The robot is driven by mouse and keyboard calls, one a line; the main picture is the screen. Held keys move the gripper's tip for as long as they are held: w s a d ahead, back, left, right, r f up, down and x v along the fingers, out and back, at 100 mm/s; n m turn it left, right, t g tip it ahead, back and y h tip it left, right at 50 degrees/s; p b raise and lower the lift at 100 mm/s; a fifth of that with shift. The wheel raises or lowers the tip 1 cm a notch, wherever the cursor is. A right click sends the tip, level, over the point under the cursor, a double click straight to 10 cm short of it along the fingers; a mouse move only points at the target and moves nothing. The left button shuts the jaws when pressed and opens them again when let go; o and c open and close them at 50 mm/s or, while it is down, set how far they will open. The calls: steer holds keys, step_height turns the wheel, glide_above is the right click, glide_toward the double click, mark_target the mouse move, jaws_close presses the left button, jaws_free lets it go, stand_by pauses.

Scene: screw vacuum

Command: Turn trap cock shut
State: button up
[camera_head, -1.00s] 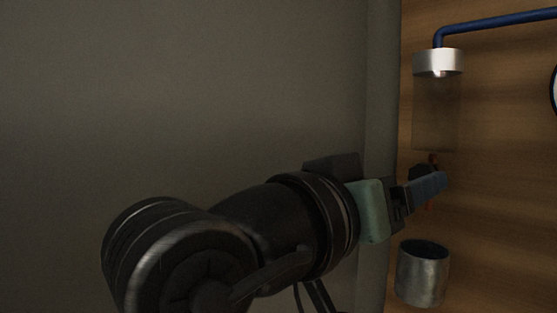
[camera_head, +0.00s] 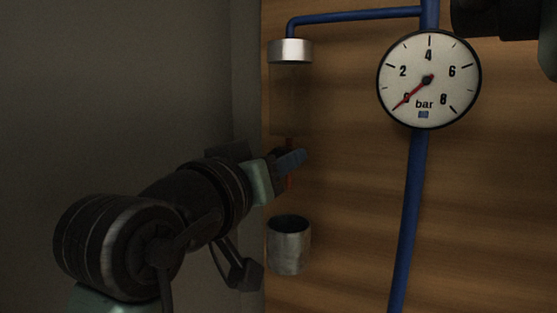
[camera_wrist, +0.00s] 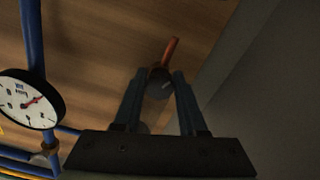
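The trap cock has a thin orange-red lever (camera_wrist: 171,51). In the head view a red part of it (camera_head: 290,180) shows just below my fingers and points down. A dark rounded body (camera_wrist: 159,82) sits at the lever's base. My gripper (camera_wrist: 161,74) has its fingers apart, one on each side of this body, and the lever sticks out past the tips. I cannot tell whether either finger touches it. In the head view my gripper (camera_head: 291,160) lies under the dim see-through trap bowl (camera_head: 290,100), which has a silver cap (camera_head: 290,51), and hides most of the cock.
An open metal cup (camera_head: 289,247) stands below my gripper. A round bar gauge (camera_head: 428,79) is to the right; its red needle points near 0. Blue pipes (camera_head: 407,220) run along the wooden panel (camera_head: 345,200). A grey wall (camera_head: 130,80) is at the left.

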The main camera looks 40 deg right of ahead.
jaws_close()
steer(key=shift+m+b, duration=0.3)
steer(key=shift+b, duration=0.05)
steer(key=m+b, duration=0.3)
steer(key=m, duration=0.1)
steer(key=shift+f+m, duration=0.15)
steer(key=shift+m, duration=0.15)
steer(key=m+b, duration=0.2)
steer(key=m, duration=0.1)
steer(key=shift+b, duration=0.3)
steer(key=shift+m+b, duration=0.7)
steer(key=shift+m, duration=1.2)
steer(key=shift+r+m, duration=0.2)
steer(key=shift+m, duration=0.1)
steer(key=shift+w, duration=0.1)
